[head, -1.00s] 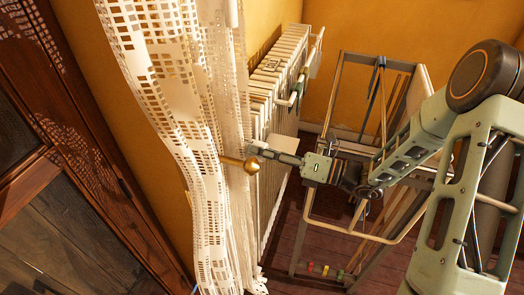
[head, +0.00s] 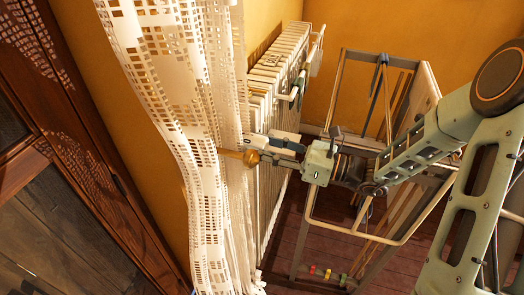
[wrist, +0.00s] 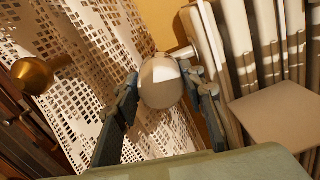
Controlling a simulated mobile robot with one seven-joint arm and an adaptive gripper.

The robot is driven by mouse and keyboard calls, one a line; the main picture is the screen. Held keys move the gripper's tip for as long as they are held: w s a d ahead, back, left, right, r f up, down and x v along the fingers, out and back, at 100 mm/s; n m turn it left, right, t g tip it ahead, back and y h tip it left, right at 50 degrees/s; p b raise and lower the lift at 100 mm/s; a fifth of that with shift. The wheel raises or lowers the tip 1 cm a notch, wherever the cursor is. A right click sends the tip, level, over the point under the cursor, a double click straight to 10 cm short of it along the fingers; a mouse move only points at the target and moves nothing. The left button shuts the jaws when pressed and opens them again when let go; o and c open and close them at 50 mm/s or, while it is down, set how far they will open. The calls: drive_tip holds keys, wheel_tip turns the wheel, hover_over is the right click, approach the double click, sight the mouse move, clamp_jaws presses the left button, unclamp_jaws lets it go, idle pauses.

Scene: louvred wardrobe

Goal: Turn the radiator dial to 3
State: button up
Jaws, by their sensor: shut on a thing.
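The radiator dial (wrist: 161,84) is a pale, rounded knob in the middle of the wrist view. My gripper (wrist: 159,90) has one dark finger on each side of it and is shut on it. No numbers or pointer can be read on the dial. In the head view, my gripper (head: 270,142) reaches left to the near end of the white radiator (head: 277,70), beside the lace curtain. There the dial is hidden by the fingers and the curtain.
A lace curtain (head: 205,160) hangs just left of my gripper. A brass knob (head: 251,158) sticks out close to the fingers and also shows in the wrist view (wrist: 32,75). A drying rack (head: 340,222) stands under my forearm. Wooden panelling (head: 60,150) is at the left.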

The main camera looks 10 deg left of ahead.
drive_tip(key=n+b, duration=0.1)
drive_tip(key=n, duration=0.1)
drive_tip(key=n+b, duration=0.2)
drive_tip(key=shift+f+n, duration=0.2)
drive_tip(key=shift+n, duration=0.2)
drive_tip(key=n+b, duration=0.3)
drive_tip(key=shift+n+g, duration=0.3)
drive_tip(key=shift+n, duration=0.1)
drive_tip(key=n+b, duration=0.4)
drive_tip(key=shift+f+n, duration=0.1)
drive_tip(key=shift+n, duration=0.2)
drive_tip(key=n+b, duration=0.3)
drive_tip(key=b, duration=0.1)
drive_tip(key=shift+n+g, duration=0.3)
drive_tip(key=shift+n, duration=0.1)
drive_tip(key=shift+r, duration=0.2)
drive_tip(key=o, duration=1.2)
drive_tip(key=shift+c, duration=0.2)
drive_tip(key=d, duration=1.2)
drive_tip(key=shift+s+f, duration=0.25)
drive_tip(key=shift+s, duration=0.1)
